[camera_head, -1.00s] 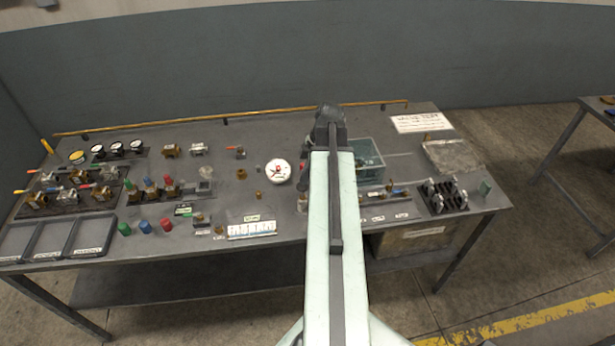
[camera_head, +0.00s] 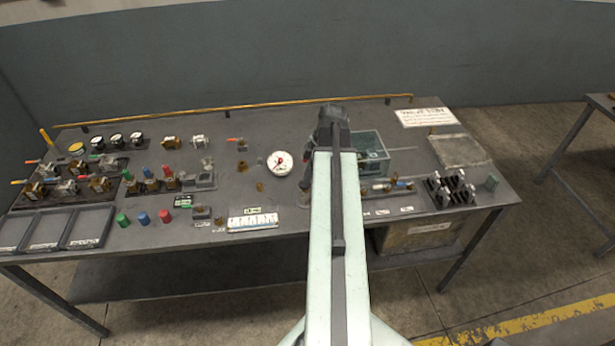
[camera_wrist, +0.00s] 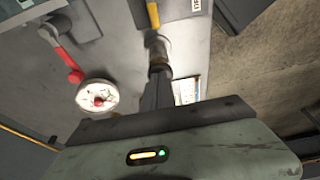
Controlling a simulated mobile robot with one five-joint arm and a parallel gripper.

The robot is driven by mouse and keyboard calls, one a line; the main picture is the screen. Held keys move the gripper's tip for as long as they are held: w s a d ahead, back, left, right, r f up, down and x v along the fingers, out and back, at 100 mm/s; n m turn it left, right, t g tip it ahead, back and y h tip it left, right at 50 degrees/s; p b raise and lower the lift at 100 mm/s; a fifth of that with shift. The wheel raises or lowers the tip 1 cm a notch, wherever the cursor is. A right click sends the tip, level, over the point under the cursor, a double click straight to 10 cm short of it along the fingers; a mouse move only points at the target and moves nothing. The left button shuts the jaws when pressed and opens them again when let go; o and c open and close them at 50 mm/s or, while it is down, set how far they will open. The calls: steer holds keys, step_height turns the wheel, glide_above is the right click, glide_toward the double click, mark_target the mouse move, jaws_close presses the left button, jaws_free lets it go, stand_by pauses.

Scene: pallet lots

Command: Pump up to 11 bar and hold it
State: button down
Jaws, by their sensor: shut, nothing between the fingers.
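A round white gauge (camera_head: 280,163) with a red centre lies on the bench, just left of my arm. It shows in the wrist view (camera_wrist: 97,95) left of my gripper, but its reading is too small to make out. My gripper (camera_wrist: 157,76) is shut and empty, pointing at a small metal and brass fitting (camera_wrist: 159,48); I cannot tell whether they touch. A yellow handle (camera_wrist: 152,14) is beyond that fitting. A red lever (camera_wrist: 62,54) is beside the gauge. In the head view my arm hides much of the gripper and the bench under it.
A clear teal-tinted bin (camera_head: 371,150) stands right of my arm. Black clamp-like parts (camera_head: 450,190) are at the right. Valves (camera_head: 65,185), coloured caps (camera_head: 143,217) and grey trays (camera_head: 90,226) fill the left. A brass rail (camera_head: 220,108) runs along the back.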

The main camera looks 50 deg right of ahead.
steer(key=shift+s+a, duration=0.1)
step_height(320, 180, up, 5)
steer(key=p, duration=0.5)
steer(key=shift+r+p, duration=0.2)
steer(key=shift+p, duration=0.2)
steer(key=p+v, duration=0.8)
steer(key=shift+d+r, duration=0.3)
steer(key=shift+d, duration=0.05)
steer(key=shift+s, duration=0.1)
steer(key=b+x, duration=0.4)
steer(key=x, duration=0.1)
steer(key=b+x, duration=0.5)
steer(key=shift+a+f+b, duration=0.15)
steer(key=shift+a+b, duration=0.15)
steer(key=shift+f, duration=0.25)
